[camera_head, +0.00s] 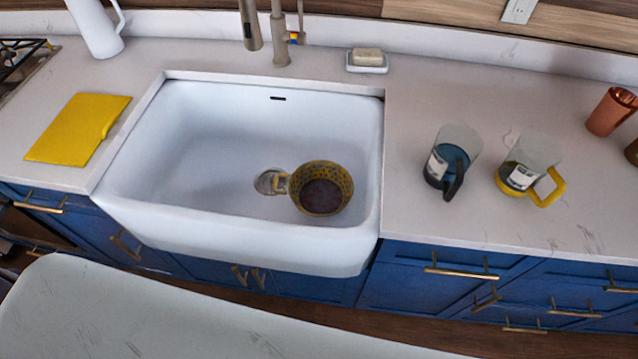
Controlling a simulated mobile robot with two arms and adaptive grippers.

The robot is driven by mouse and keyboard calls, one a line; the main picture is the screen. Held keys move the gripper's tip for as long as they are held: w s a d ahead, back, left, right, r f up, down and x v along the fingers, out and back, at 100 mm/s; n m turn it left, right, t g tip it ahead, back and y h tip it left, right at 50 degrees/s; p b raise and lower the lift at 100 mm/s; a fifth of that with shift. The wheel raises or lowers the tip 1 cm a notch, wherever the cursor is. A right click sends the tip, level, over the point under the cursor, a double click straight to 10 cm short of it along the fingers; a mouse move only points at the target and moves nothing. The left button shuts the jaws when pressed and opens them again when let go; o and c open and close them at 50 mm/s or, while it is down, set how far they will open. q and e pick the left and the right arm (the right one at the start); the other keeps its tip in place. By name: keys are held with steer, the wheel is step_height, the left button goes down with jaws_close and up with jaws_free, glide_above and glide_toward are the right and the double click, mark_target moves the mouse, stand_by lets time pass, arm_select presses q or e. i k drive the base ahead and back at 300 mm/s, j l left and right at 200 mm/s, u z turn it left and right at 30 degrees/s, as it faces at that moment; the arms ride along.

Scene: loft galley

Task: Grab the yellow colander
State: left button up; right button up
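The yellow colander (342,177) is a round, perforated bowl with a dark inside. It sits in the white sink (200,130), in the right part of the basin, just right of the drain (268,181). A short handle or tab (281,184) sticks out on its left side toward the drain. Neither of my grippers shows in the head view.
A faucet (281,50) rises behind the sink, with a soap dish (367,63) to its right. Two handled jugs (452,160) (528,165) and a copper mug (609,112) stand on the right counter. A yellow cutting board (78,129) lies left. A pale surface (150,315) fills the near foreground.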

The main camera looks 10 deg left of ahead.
mark_target(318, 189)
steer(key=j+z, duration=0.4)
steer(key=k+j+z, duration=0.15)
steer(key=z, duration=0.2)
steer(key=k+j+z, duration=0.15)
steer(key=j+z, duration=0.25)
steer(key=k+j+z, duration=0.2)
steer(key=z, duration=0.15)
